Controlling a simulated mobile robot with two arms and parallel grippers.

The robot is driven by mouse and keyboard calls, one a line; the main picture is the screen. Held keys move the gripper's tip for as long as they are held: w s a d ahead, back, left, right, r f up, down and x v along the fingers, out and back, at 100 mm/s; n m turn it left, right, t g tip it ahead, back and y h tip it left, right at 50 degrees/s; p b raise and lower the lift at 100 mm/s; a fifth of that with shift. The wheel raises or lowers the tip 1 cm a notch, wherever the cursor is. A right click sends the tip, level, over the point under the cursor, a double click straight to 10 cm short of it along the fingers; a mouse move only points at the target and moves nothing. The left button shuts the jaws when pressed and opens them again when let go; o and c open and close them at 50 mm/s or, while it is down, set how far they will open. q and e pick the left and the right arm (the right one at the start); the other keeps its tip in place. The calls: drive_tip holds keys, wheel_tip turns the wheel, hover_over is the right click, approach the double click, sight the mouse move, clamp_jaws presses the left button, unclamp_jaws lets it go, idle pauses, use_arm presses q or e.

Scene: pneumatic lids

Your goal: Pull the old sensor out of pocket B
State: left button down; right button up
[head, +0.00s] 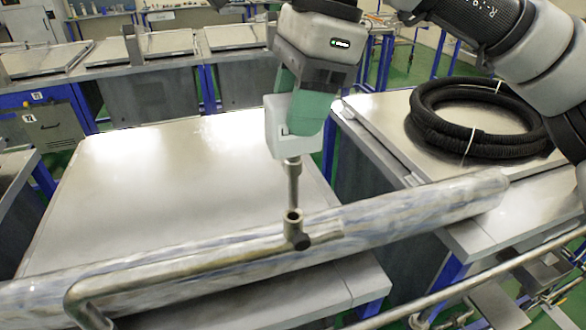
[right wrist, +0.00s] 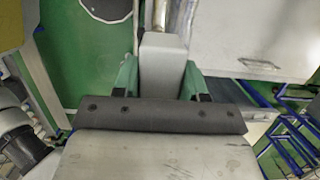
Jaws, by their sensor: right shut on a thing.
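My right gripper (head: 297,120) hangs in the middle of the head view, its green fingers shut on the pale block head of a sensor (head: 277,135). A thin metal stem runs straight down from the head to the round mouth of a pocket (head: 292,216) on the large pipe (head: 410,210). The dark opening shows in front of the stem's lower end; I cannot tell whether the tip is still inside. No letter shows on the pocket. In the right wrist view the grey sensor head (right wrist: 163,60) sits between the green fingers. My left gripper is not in view.
A thinner bent pipe (head: 150,275) joins beside the pocket. A bare metal-topped bench (head: 170,170) lies behind the large pipe. A coiled black hose (head: 475,145) lies on the right bench. A thin rail (head: 480,278) crosses the lower right.

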drive_tip(key=shift+r, duration=0.15)
drive_tip(key=shift+a+p+v, duration=0.25)
drive_tip(key=shift+p+v, duration=0.8)
drive_tip(key=shift+v, duration=0.1)
drive_tip(key=shift+a+p+v, duration=0.25)
drive_tip(key=shift+p+v, duration=0.75)
drive_tip(key=shift+v, duration=0.2)
drive_tip(key=shift+s, duration=0.15)
drive_tip(key=shift+a, duration=0.1)
